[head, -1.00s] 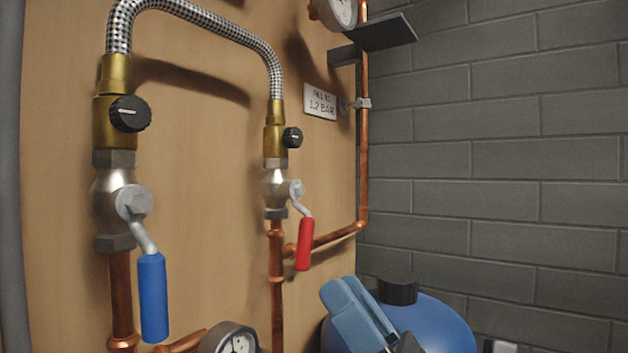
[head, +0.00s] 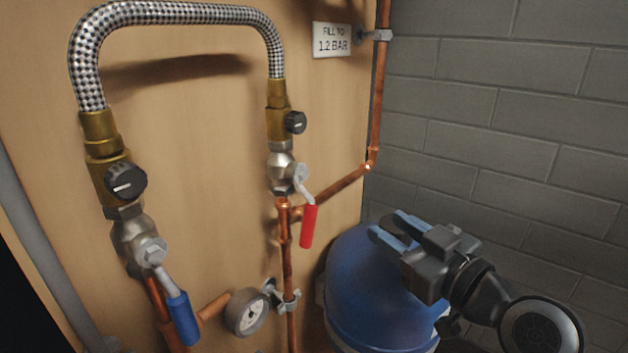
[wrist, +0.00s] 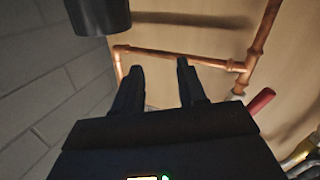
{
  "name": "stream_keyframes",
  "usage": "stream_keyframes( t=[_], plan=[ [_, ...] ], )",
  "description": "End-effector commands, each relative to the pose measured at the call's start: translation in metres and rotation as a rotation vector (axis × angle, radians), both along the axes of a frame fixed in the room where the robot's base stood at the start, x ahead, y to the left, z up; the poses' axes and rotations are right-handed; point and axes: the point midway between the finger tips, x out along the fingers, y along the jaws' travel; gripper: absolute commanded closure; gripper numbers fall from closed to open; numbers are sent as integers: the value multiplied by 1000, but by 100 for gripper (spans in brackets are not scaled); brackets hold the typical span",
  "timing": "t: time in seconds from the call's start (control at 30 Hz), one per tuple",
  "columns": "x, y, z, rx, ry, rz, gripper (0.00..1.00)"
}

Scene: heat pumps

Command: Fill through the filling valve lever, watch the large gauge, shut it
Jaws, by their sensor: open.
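Two valves joined by a braided hose (head: 180,15) stand on the wooden panel. The left valve has a blue lever (head: 182,318) and the right one a red lever (head: 309,226). Both levers slant downward. The red lever also shows in the wrist view (wrist: 262,101). The pictures do not say which is the filling lever. A round gauge (head: 247,312) sits low between the pipes, its reading too small to make out. My gripper (head: 393,232) is open and empty, right of the red lever and apart from it. Its two fingers show in the wrist view (wrist: 156,68).
A sign (head: 333,40) reads "FILL TO 1.2 BAR". A blue tank (head: 350,295) stands below and behind my gripper. Copper pipe (head: 340,186) runs behind the red lever and up the panel's right edge. A grey block wall (head: 520,130) is at the right.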

Motion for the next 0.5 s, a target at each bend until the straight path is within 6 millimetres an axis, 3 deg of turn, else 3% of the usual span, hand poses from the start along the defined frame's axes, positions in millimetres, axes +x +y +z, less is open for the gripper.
stream_keyframes(
  t=[0.03,0.13,0.3,0.5],
  plan=[
    [-12,13,16,64,59,91,59],
    [-40,36,29,171,159,271,59],
    [-79,57,49,276,257,488,59],
    [-92,68,54,308,287,570,59]
  ],
)
